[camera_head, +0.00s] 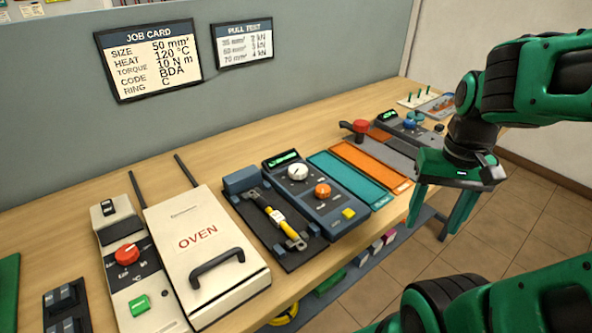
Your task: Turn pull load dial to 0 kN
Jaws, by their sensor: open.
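A dark blue-grey tester (335,218) stands on the bench at the picture's centre. It has a green-lit display (286,158), a white dial (298,172), an orange knob (323,190) and a yellow button (348,213). I cannot tell which of the two knobs is the pull load dial, and the scale marks and display digits are too small to read. Beside it, a yellow-sleeved cable piece with metal ends (277,220) lies in a dark fixture (262,232). My gripper (433,224) is open and empty, pointing down to the right of the tester, apart from it.
Left of the fixture are a white oven (190,212) with a dark handle and a controller with a red knob (127,254). Teal (350,180) and orange (372,166) trays lie right of the tester. A red-topped tool (360,127) stands behind them.

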